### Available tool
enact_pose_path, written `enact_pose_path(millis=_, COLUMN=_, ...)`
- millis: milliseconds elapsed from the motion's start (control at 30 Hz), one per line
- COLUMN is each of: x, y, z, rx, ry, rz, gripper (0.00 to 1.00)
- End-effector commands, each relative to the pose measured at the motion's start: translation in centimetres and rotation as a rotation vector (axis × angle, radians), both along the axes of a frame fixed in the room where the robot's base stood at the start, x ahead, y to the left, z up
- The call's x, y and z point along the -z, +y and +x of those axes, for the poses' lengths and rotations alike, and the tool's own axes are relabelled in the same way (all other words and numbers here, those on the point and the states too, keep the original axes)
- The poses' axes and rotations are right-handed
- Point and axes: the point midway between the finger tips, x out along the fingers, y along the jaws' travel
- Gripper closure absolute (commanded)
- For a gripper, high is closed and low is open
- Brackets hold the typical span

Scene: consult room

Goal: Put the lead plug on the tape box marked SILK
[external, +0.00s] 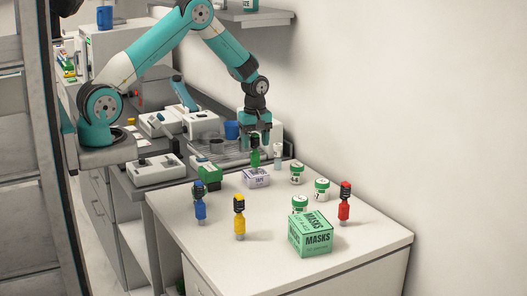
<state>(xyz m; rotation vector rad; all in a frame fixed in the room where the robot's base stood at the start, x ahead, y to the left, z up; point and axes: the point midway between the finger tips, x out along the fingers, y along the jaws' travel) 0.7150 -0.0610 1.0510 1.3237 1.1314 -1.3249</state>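My gripper (254,143) points straight down at the far end of the white counter. It is shut around the dark top of a green lead plug (254,159), which is upright. The plug is directly over a small white-and-purple tape box (256,179); I cannot tell whether its lower end touches the box. The print on the box is too small to read fully. Other plugs stand upright on the counter: blue (200,205), yellow (239,222) and red (344,206).
A green MASKS box (311,235) stands at the front. The near counter (365,255) is clear.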

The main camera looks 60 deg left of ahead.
Motion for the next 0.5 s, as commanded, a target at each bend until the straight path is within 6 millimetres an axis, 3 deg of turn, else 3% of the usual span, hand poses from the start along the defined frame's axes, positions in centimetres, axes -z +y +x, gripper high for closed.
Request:
enact_pose_path(millis=233, x=-1.5, y=0.0, z=0.1, rx=0.000, ry=-0.005, rz=0.000, gripper=0.43)
enact_pose_path(millis=500, x=-7.3, y=0.0, z=0.1, rx=0.000, ry=-0.008, rz=0.001, gripper=0.43)
